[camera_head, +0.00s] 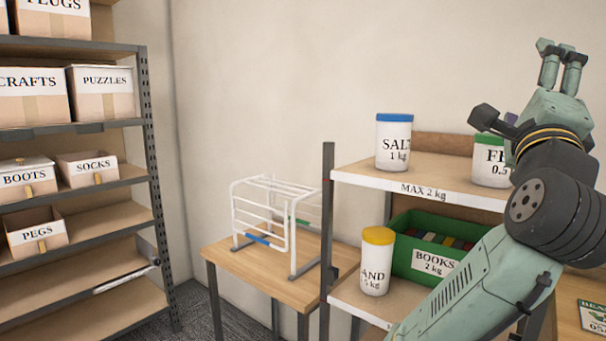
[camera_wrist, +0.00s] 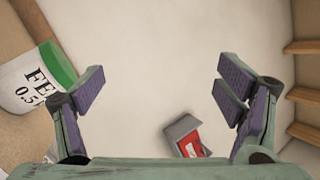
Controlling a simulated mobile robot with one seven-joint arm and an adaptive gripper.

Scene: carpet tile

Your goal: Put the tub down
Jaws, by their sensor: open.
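My gripper (camera_head: 560,52) is raised above the top shelf at the right, fingers pointing up. In the wrist view it (camera_wrist: 164,88) is open, with nothing between its pads. A white tub with a green lid, its label partly reading "FE", stands on the top shelf (camera_head: 490,166), partly hidden by my arm. This tub (camera_wrist: 35,84) also shows at the left of the wrist view, outside the fingers. A blue-lidded SALT 1 kg tub (camera_head: 394,146) stands upright on the same shelf. A yellow-lidded tub reading "AND" (camera_head: 376,264) stands on the shelf below.
The top shelf board (camera_head: 440,174) is marked MAX 2 kg. A green BOOKS crate (camera_head: 418,264) sits below it. A white wire rack (camera_head: 262,218) stands on a wooden table (camera_head: 225,262). Shelving with labelled boxes (camera_head: 103,92) is at left. A grey box with red contents (camera_wrist: 188,140) shows low.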

